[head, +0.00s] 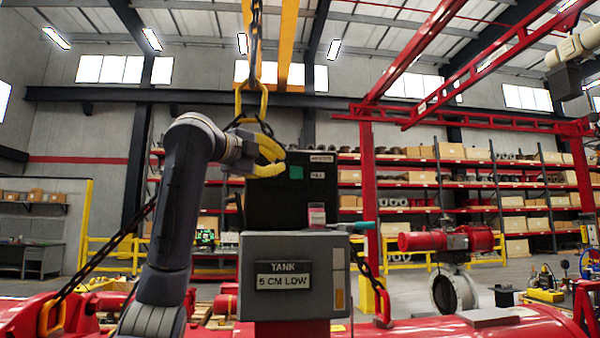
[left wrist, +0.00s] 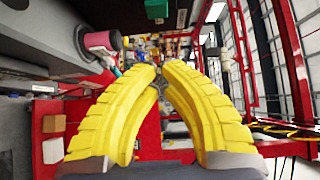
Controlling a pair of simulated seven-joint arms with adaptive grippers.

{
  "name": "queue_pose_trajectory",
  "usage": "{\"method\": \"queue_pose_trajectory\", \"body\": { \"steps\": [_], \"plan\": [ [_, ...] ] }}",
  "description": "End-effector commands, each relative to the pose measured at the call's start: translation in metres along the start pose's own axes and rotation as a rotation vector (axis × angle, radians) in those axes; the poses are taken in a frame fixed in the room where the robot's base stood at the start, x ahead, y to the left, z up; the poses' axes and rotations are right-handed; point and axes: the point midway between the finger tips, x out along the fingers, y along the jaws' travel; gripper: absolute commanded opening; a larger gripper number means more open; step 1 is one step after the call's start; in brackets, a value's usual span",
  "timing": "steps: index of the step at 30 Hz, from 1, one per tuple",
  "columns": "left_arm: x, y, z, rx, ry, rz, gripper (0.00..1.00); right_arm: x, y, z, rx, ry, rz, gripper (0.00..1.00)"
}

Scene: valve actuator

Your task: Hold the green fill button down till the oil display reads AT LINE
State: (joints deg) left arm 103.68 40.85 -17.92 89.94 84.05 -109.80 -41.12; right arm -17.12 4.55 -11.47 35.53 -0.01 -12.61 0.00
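The green fill button (head: 296,172) is a small green square on the dark upright panel (head: 270,208). A green block (left wrist: 156,9), likely the same button, shows at the top edge of the left wrist view. The oil display (head: 284,281) on the grey tank box (head: 245,300) reads 5 CM LOW. My left gripper (head: 284,163) has yellow fingers bent inward, tips together, with nothing seen held. In the head view its tips are just above and left of the button; contact cannot be told. The fingers also fill the left wrist view (left wrist: 160,70). My right gripper is out of view.
A yellow hook and chain (head: 252,100) hang just above the gripper. A pink-red cylinder (head: 317,215) and a teal handle (head: 363,226) sit by the box's top right. A red actuator with a valve (head: 450,242) stands at right. Shelves line the back.

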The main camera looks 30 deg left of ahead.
Motion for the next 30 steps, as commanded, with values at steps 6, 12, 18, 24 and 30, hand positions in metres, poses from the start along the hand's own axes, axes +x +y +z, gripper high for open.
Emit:
{"method": "queue_pose_trajectory", "body": {
  "steps": [6, 12, 18, 24, 30],
  "plan": [
    [0.012, 0.000, 0.000, -0.003, 0.001, 0.001, 0.00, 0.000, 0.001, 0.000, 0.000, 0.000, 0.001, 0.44],
    [0.043, 0.001, -0.001, -0.005, 0.003, 0.003, 0.00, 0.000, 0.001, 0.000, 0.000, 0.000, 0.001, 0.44],
    [0.080, 0.001, -0.001, -0.004, 0.003, 0.004, 0.00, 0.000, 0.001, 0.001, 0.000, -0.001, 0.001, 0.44],
    [0.107, 0.000, 0.007, -0.006, -0.001, 0.001, 0.00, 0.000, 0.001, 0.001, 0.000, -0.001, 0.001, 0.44],
    [0.120, 0.000, 0.020, -0.003, 0.000, 0.000, 0.00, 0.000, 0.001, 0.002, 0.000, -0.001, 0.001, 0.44]
  ]
}}
